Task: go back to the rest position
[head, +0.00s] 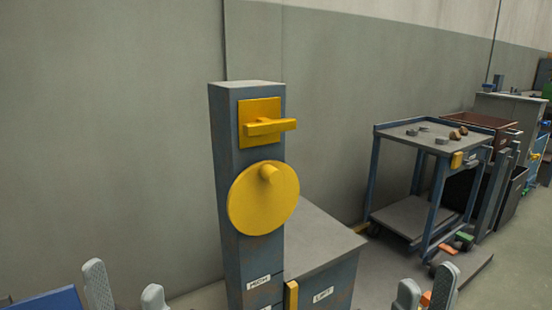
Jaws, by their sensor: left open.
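My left gripper (125,291) shows at the bottom left edge, its two grey fingertips well apart with nothing seen between them. My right gripper (424,292) shows at the bottom edge right of centre. Its fingertips are apart, and a small orange patch (425,299) shows between them; I cannot tell whether it is held or lies behind. Both gripper bodies are below the frame. A grey-blue post (232,180) stands between the grippers, with a yellow lever (270,126) set horizontally and a round yellow disc with a knob (250,205) below it.
A grey cabinet (318,245) joins the post, with small labels low down. A blue-framed cart (400,135) with small pieces on top stands at the right. Brown bins (485,121) are beyond it. A blue panel edge (50,300) shows at the lower left. A plain wall closes the back.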

